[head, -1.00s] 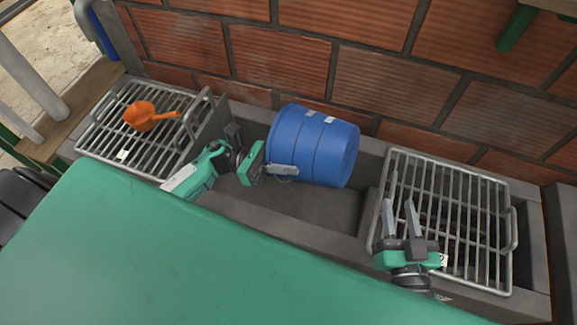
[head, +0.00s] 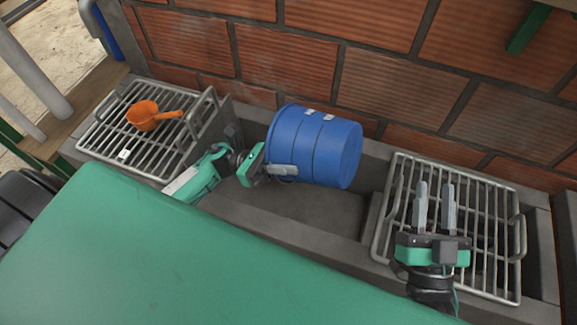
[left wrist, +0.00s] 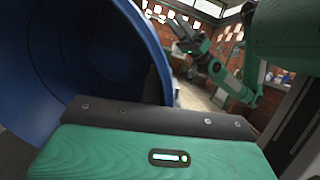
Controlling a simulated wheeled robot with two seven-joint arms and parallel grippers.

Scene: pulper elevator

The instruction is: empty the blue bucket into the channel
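The blue bucket (head: 322,148) lies tipped on its side over the grey channel (head: 325,212), its mouth facing left and its base facing right. My left gripper (head: 284,171) is at the lower rim of the bucket and appears shut on it; one finger shows against the bucket's outside, the other is hidden. In the left wrist view the bucket's open inside (left wrist: 75,60) fills the left; the fingertips are out of sight. No contents can be seen. My right gripper (head: 435,208) is open and empty above the right grating.
A metal grating (head: 465,215) with side handles covers the channel's right end. Another grating (head: 150,160) on the left bears an orange scoop (head: 143,116). A brick wall (head: 370,85) stands behind, and a green surface (head: 180,250) fills the front.

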